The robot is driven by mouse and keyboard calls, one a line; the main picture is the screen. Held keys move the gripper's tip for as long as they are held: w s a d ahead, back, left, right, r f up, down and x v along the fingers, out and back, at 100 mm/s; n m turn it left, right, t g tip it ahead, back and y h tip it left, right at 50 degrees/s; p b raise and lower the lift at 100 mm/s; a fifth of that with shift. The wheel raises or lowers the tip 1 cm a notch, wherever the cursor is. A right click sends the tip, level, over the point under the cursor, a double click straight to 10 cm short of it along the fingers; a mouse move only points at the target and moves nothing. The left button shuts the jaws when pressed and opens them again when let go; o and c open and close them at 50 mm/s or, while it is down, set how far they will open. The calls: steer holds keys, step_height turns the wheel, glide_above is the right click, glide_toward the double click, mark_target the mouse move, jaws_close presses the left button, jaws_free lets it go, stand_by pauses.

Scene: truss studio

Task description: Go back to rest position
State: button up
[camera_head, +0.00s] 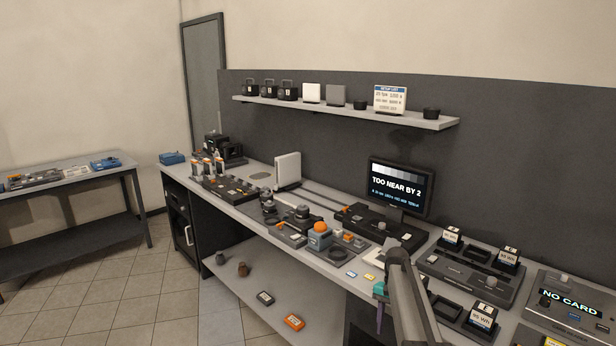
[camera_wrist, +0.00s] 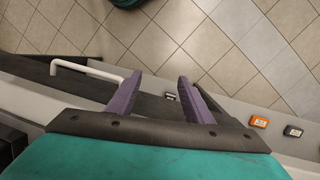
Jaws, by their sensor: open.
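My gripper (camera_wrist: 157,98) shows in the wrist view with its two purple fingers apart and nothing between them. Behind the fingers are a dark bar and a teal body. The fingers point out over the bench edge, with the tiled floor and the lower shelf beneath. In the head view my grey arm link (camera_head: 410,295) rises at the lower middle right, in front of the bench (camera_head: 340,272). A bit of teal and purple shows at its left side; the fingertips are mostly hidden there.
The bench is crowded: a monitor (camera_head: 400,187) reading "TOO NEAR BY 2", chargers with batteries (camera_head: 482,318), and a "NO CARD" device (camera_head: 570,305). Orange (camera_head: 293,321) and black (camera_head: 265,298) items lie on the lower shelf. A wall shelf (camera_head: 340,112) hangs above. Tiled floor (camera_head: 130,295) is clear at left.

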steer(key=s+a+f+n+g+b, duration=0.15)
steer(key=s+a+f, duration=0.25)
steer(key=s+f, duration=0.75)
steer(key=s+a+f+n+g+b, duration=0.1)
steer(key=s+a+f+b, duration=0.15)
steer(key=s+f, duration=0.9)
steer(key=s+a+f+n, duration=0.1)
steer(key=s+f+n, duration=0.1)
steer(key=s, duration=0.6)
steer(key=s+a+f+n+b, duration=0.1)
steer(key=s+f, duration=0.4)
steer(key=s, duration=0.3)
steer(key=s+a+f+n+b, duration=0.1)
steer(key=s+f, duration=0.3)
steer(key=s, duration=0.4)
steer(key=shift+a+f+n, duration=0.15)
steer(key=shift+a+n, duration=0.1)
steer(key=shift+n, duration=0.6)
